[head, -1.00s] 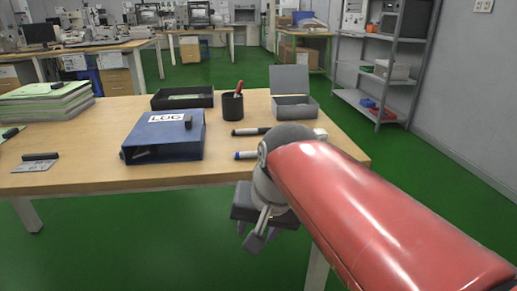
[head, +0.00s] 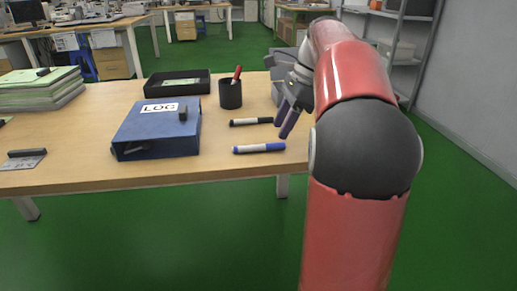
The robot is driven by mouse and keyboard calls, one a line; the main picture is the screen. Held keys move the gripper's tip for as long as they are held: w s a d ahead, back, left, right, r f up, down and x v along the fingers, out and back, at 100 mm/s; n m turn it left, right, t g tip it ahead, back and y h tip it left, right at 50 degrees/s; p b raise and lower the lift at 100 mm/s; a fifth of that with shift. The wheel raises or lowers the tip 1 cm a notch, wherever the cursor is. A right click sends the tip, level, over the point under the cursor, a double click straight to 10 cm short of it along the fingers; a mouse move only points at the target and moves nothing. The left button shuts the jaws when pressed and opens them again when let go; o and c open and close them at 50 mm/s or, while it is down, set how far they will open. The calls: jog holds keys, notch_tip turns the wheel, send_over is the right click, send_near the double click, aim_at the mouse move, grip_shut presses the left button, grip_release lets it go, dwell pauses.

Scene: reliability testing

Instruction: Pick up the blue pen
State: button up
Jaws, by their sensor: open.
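The blue pen (head: 259,148) is a white marker with a blue cap and blue end. It lies flat on the wooden table near the front edge. A similar marker with black ends (head: 251,122) lies just behind it. My gripper (head: 284,120) is open and empty. Its fingers point down above the table, to the right of the black marker and up and right of the blue pen, apart from the pen. My arm covers part of the gripper and the table's right side.
A blue LOG binder (head: 155,145) lies left of the markers. Behind are a black pen cup (head: 230,97) with a red pen and a black tray (head: 178,88). Papers (head: 40,96) are stacked at far left.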

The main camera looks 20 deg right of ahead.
aim_at(259, 148)
jog(key=x, duration=0.4)
jog(key=shift+d+f+b, duration=0.1)
jog(key=shift+f+b, duration=0.25)
jog(key=shift+b, duration=0.05)
grip_shut()
